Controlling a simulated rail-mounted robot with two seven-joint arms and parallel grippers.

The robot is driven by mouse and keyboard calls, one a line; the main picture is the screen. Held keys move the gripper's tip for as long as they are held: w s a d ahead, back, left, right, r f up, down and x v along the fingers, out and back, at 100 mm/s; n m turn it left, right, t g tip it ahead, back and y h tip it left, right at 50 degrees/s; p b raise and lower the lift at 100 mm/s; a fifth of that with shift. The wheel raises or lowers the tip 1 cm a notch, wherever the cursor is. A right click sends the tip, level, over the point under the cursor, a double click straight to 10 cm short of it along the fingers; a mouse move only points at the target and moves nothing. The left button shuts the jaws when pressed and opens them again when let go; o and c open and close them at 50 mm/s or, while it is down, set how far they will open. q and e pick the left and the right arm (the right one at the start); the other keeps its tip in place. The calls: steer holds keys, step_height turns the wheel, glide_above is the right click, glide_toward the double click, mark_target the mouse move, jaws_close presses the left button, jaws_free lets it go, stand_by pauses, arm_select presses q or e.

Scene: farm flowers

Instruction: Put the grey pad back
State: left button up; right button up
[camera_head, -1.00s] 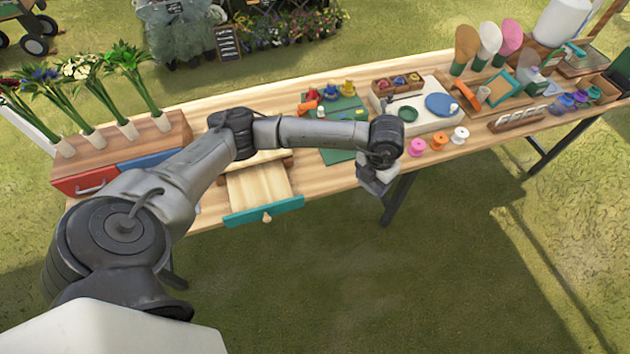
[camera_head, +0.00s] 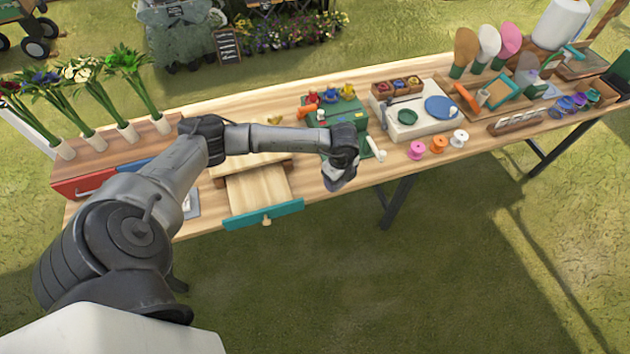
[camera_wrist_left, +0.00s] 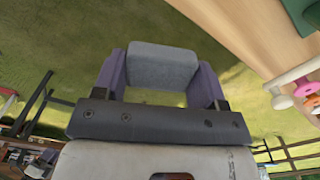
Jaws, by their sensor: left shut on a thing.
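The grey pad (camera_wrist_left: 162,65) is a soft-looking grey block held between the two purple fingers of my left gripper (camera_wrist_left: 162,75) in the left wrist view. The gripper is shut on it, with grass behind. In the head view my left gripper (camera_head: 340,182) hangs at the table's front edge, right of the open drawer (camera_head: 258,192). The pad cannot be made out clearly there. My right gripper is not in view.
The drawer has a teal front (camera_head: 264,214) and a bare wooden inside. A green box (camera_head: 336,112) with a white handle (camera_head: 376,150) stands behind and right of my gripper. Spools (camera_head: 438,145) lie farther right. A wooden block of flowers (camera_head: 105,145) stands at the left.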

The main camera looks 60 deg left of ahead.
arm_select(q)
glide_above(315, 184)
step_height(315, 184, down, 5)
steer(key=shift+f, duration=0.2)
steer(key=shift+f+b, duration=0.35)
steer(key=shift+f, duration=1.65)
steer(key=shift+f, duration=0.1)
steer(key=o, duration=0.8)
steer(key=shift+o, duration=0.3)
